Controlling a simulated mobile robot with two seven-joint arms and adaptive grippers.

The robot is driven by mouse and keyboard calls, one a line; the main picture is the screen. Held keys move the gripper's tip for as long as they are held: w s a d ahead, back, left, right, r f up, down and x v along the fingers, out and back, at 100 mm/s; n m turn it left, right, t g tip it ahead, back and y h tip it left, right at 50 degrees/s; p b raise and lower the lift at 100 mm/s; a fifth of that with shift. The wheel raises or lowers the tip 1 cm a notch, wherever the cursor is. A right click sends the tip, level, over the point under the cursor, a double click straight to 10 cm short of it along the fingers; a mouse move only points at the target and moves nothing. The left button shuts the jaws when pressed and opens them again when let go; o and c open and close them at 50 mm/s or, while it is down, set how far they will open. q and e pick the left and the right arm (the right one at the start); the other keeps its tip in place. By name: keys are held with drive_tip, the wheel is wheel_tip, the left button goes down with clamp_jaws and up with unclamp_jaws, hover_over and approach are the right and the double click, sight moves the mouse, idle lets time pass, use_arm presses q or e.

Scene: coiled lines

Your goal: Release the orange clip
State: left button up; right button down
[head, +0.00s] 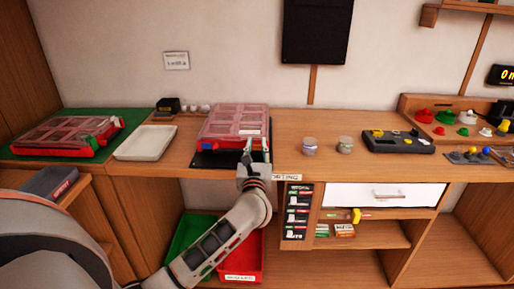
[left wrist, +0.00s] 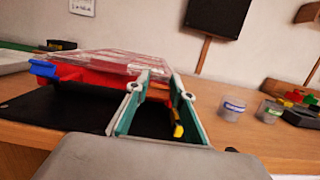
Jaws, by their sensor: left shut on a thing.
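A red case with a clear compartmented lid (head: 234,120) sits on a black mat (head: 208,160) on the bench. It also shows in the left wrist view (left wrist: 100,75), with a blue clip (left wrist: 42,68) at its left front corner. My left gripper (head: 257,150) is at the case's front right. In the left wrist view its fingers (left wrist: 156,90) are shut on the orange clip (left wrist: 158,87), which shows only as a small patch between them. A small yellow piece (left wrist: 178,131) shows beside the right finger. My right gripper is not in view.
A second red case (head: 65,135) lies on a green mat at left, beside a white tray (head: 145,142). Two small jars (head: 309,146) and a dark grey device (head: 398,141) stand to the right. Red and green bins are below the bench.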

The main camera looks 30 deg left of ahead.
use_arm(q)
drive_tip(key=o, duration=1.1)
drive_tip(key=shift+r, duration=0.1)
drive_tip(key=shift+o, duration=0.2)
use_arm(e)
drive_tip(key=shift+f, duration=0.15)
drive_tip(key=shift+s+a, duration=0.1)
use_arm(q)
drive_tip(key=v, duration=1.2)
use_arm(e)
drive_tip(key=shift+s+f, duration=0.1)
